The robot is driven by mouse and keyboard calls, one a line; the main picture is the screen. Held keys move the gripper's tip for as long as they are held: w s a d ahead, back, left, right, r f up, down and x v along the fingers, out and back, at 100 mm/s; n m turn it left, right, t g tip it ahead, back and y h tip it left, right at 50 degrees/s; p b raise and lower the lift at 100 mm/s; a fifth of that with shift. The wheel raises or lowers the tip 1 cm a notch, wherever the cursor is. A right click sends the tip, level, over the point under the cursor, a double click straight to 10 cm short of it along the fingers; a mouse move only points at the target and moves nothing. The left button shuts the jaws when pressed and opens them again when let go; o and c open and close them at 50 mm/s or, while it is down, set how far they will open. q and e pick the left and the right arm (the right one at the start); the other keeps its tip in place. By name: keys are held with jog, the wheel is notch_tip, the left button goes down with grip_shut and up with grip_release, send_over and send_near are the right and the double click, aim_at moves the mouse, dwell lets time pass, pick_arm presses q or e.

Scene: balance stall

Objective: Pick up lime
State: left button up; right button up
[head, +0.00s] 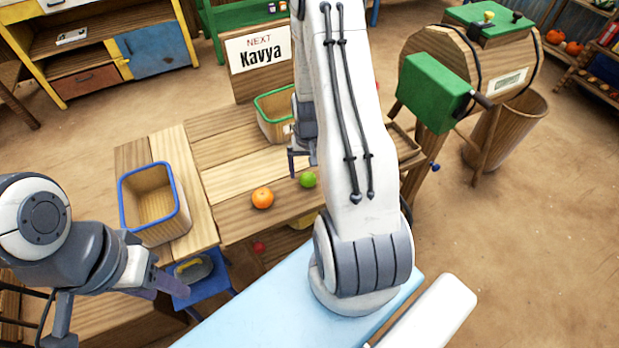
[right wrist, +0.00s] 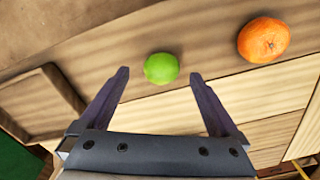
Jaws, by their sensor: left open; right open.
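The green lime (head: 307,180) rests on the wooden counter (head: 236,215), to the right of an orange (head: 262,198). In the right wrist view the lime (right wrist: 161,68) shows between and just beyond the fingertips of my right gripper (right wrist: 159,84), and the orange (right wrist: 264,40) lies to the right. My right gripper (head: 302,160) is open and empty, close to the lime in the head view and partly hidden by my arm. My left gripper (head: 170,285) is low at the left, beside the counter and far from the lime; its fingers are hard to make out.
A blue-rimmed wooden bin (head: 128,210) stands left of the orange. A green-rimmed bin (head: 268,128) stands behind the lime, near a sign reading "NEXT Kavya" (head: 262,50). A wooden drum with a green box (head: 432,90) stands to the right. A small red thing (head: 259,247) shows below the counter edge.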

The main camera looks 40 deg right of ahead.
jog(key=shift+f, duration=1.4)
jog(key=c, duration=1.4)
jog(key=shift+c, duration=0.2)
jog(key=shift+r, duration=0.15)
